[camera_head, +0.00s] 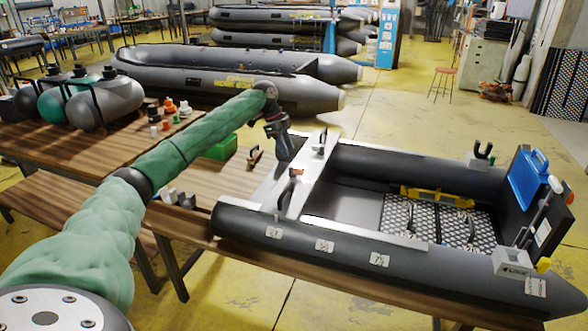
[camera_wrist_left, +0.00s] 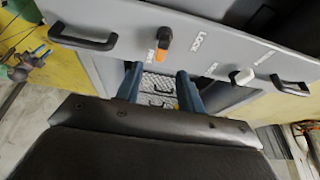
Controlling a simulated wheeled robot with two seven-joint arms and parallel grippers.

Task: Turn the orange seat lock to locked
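The grey-white seat (camera_head: 309,178) lies across the boat; its flat top also fills the upper part of the left wrist view (camera_wrist_left: 120,18). The orange seat lock (camera_wrist_left: 161,42) is a small lever with a dark body and an orange end. Its orange end lies beside a small white label (camera_wrist_left: 150,57), which is hard to read; the word LOCK (camera_wrist_left: 197,41) is to its right. My left gripper (camera_head: 284,150) is above the seat's left side. In the wrist view its two blue fingers (camera_wrist_left: 161,85) are apart and empty, just below the lock in the picture. My right gripper is not in view.
Black handles (camera_wrist_left: 82,38) and (camera_wrist_left: 290,87) stand up at the seat's ends. The grey boat (camera_head: 470,270) rests on a wooden table (camera_head: 225,180). A green box (camera_head: 221,147) stands left of the seat.

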